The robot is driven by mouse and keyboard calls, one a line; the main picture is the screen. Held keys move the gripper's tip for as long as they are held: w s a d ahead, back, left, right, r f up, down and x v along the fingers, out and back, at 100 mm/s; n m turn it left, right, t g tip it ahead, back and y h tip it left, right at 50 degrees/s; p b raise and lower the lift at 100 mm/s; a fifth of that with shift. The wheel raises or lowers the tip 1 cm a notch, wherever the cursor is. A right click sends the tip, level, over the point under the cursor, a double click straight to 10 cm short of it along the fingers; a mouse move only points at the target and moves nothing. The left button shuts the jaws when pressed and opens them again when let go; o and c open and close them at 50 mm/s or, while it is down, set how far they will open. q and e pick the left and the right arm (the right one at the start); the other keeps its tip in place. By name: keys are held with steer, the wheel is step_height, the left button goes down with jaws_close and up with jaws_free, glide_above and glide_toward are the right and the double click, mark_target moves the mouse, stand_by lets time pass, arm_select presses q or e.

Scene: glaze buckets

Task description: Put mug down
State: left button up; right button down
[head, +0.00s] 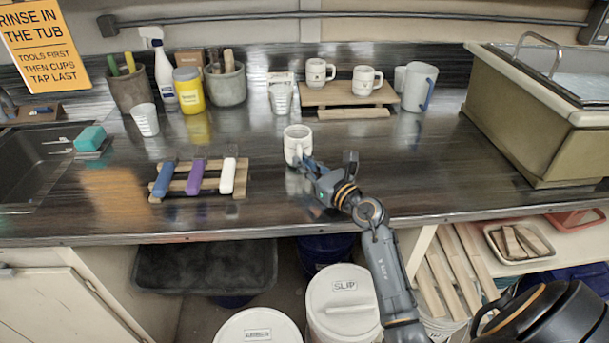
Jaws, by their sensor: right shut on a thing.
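A white mug (297,143) is upright at the middle of the dark counter (420,180), its open top facing up. My right gripper (308,165) reaches in from the lower right and is shut on the mug at its lower right side. The fingertips are partly hidden against the mug, and I cannot tell whether its base touches the counter. Two other white mugs, a left one (318,74) and a right one (366,80), stand on a wooden board (345,98) at the back. My left gripper is not in view.
A wooden rack (207,183) with blue, purple and white handled tools lies left of the mug. A large tub (530,120) fills the right. Counter right of the gripper is clear.

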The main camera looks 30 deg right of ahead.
steer(key=shift+f, duration=0.25)
steer(key=shift+f, duration=0.15)
steer(key=c, duration=1.4)
jaws_free()
